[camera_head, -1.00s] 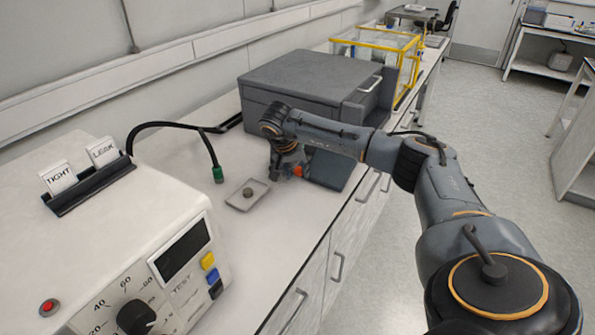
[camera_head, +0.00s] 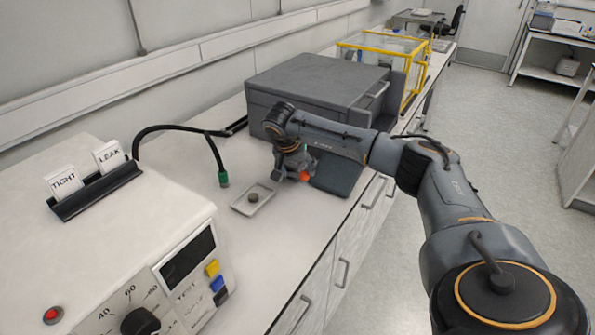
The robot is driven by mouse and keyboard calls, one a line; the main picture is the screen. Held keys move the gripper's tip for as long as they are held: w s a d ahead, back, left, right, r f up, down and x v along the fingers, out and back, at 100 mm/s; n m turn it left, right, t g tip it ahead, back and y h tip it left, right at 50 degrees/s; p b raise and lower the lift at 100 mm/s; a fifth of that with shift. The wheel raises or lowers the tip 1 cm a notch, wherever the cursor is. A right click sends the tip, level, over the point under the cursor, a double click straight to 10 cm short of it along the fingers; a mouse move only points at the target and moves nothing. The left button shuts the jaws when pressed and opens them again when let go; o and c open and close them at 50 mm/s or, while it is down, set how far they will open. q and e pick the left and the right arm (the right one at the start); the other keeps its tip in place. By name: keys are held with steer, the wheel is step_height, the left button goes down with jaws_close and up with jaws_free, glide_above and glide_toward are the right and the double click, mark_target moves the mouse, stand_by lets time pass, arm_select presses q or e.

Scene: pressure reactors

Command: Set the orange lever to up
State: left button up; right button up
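A small orange part (camera_head: 304,177), which looks like the orange lever, shows at the front of the dark grey box-shaped unit (camera_head: 315,78) on the bench. Only a little of it is visible, so I cannot tell whether it points up or down. The fingers are small and dark against the arm. I cannot tell whether they are open or shut, or whether they touch the lever. My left gripper is not in view.
A small tray (camera_head: 240,209) with a round piece (camera_head: 253,198) lies left of my gripper. A black hose with a green tip (camera_head: 223,179) hangs nearby. A white tester (camera_head: 120,240) with TIGHT and LEAK cards fills the near left. A yellow-framed case (camera_head: 400,48) stands behind the unit.

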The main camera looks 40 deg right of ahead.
steer(key=shift+s, duration=0.2)
steer(key=v, duration=1.2)
steer(key=shift+r, duration=0.1)
